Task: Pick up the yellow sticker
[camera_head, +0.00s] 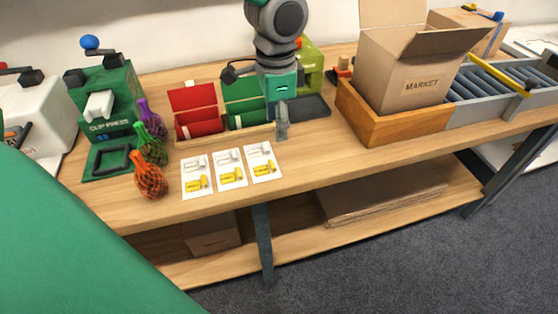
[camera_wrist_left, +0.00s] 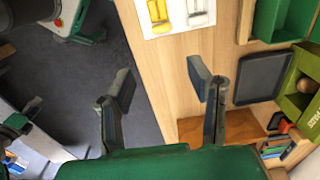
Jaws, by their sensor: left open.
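Three white cards lie in a row on the wooden table: a left one (camera_head: 196,177), a middle one (camera_head: 230,169) and a right one (camera_head: 262,161). Each has yellow stickers (camera_head: 264,169) on its near half and pale ones on its far half. My left gripper (camera_head: 282,128) is above the table, just beyond and right of the right card. In the left wrist view its two fingers (camera_wrist_left: 160,82) are spread apart with nothing between them. Part of a card with a yellow sticker (camera_wrist_left: 158,11) shows at the top edge there. My right gripper is not in view.
Red, purple and green net bags (camera_head: 150,180) lie left of the cards beside a green bag-closing machine (camera_head: 105,110). Red (camera_head: 195,112) and green bins and a dark tray (camera_head: 308,108) stand behind. A MARKET carton (camera_head: 410,80) stands right. Bare table lies right of the cards.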

